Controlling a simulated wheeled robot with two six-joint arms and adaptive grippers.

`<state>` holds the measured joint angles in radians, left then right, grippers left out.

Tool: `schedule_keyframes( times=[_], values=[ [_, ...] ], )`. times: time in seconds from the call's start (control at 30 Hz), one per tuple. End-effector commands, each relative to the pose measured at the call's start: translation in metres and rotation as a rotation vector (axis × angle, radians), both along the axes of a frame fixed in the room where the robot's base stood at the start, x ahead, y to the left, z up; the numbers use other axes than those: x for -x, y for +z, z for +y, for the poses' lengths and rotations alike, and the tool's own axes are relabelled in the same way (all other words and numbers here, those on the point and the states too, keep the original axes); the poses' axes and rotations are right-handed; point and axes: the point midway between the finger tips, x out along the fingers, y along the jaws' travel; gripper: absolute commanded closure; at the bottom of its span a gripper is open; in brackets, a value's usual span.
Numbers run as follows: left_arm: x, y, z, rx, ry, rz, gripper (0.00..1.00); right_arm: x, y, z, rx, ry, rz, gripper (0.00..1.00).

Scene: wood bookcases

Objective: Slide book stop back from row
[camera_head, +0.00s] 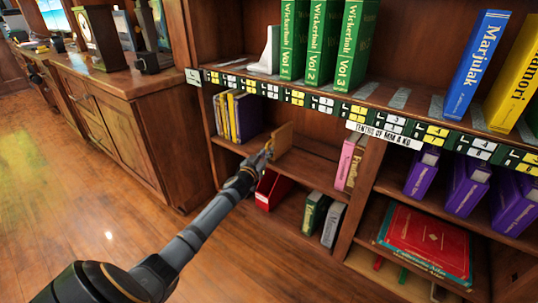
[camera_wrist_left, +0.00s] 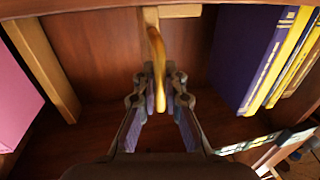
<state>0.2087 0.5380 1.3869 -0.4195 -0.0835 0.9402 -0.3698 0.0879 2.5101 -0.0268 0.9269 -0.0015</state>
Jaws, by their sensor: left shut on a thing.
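The light wooden book stop (camera_head: 283,139) stands upright on the middle shelf, to the right of a short row of purple and yellow books (camera_head: 238,116). My left gripper (camera_head: 264,154) reaches into the shelf at its front edge. In the left wrist view my left gripper (camera_wrist_left: 160,92) is shut on the stop's tan upright part (camera_wrist_left: 156,48), seen nearly edge-on. There a purple book (camera_wrist_left: 240,58) is the nearest of the row, with a gap between it and the stop. My right gripper is not in view.
A pink book (camera_head: 345,161) stands farther right on the same shelf, with bare shelf between it and the stop. A red box-like item (camera_head: 272,190) and leaning books (camera_head: 323,217) are below. Green volumes (camera_head: 323,40) stand above.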

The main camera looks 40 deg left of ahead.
Motion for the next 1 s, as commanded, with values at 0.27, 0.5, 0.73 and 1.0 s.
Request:
schedule_keyframes(
  times=[0.27, 0.5, 0.73, 1.0],
  values=[
    [0.001, -0.003, 0.001, 0.000, 0.003, 0.005, 0.69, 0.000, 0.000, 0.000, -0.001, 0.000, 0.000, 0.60],
    [0.000, -0.001, 0.000, 0.000, 0.001, 0.003, 0.68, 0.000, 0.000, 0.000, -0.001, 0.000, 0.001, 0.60],
    [0.012, -0.003, -0.002, -0.004, 0.001, 0.006, 0.68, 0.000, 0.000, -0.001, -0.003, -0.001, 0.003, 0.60],
    [0.066, -0.003, -0.010, -0.012, -0.001, 0.010, 0.68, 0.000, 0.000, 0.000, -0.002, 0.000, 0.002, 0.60]
  ],
)
